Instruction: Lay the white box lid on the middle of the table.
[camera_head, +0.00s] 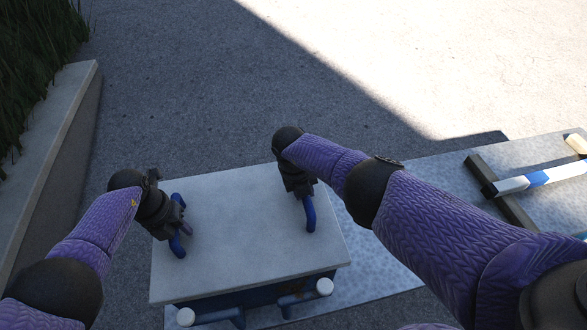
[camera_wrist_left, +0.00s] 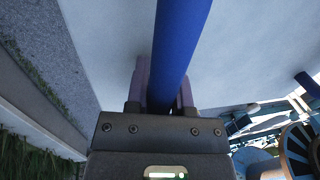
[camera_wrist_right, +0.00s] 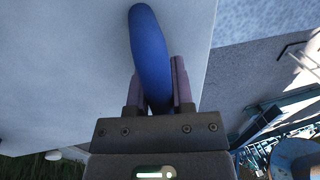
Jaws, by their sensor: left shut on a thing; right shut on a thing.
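The white box lid (camera_head: 245,235) is a flat pale panel with a blue handle near each side. It lies level over a blue box (camera_head: 262,298), whose front shows below the lid's near edge. I cannot tell whether the lid rests on the box or hangs just above it. My left gripper (camera_head: 180,222) is shut on the left blue handle (camera_head: 177,246), which also shows between the fingers in the left wrist view (camera_wrist_left: 183,40). My right gripper (camera_head: 303,193) is shut on the right blue handle (camera_head: 310,217), also clear in the right wrist view (camera_wrist_right: 148,50).
A pale speckled surface (camera_head: 372,262), seemingly a table top, extends right of and behind the box. A dark bar (camera_head: 500,190) and a blue-and-white bar (camera_head: 530,182) lie at its right. A low wall (camera_head: 60,150) with grass stands at left. Open paving lies beyond.

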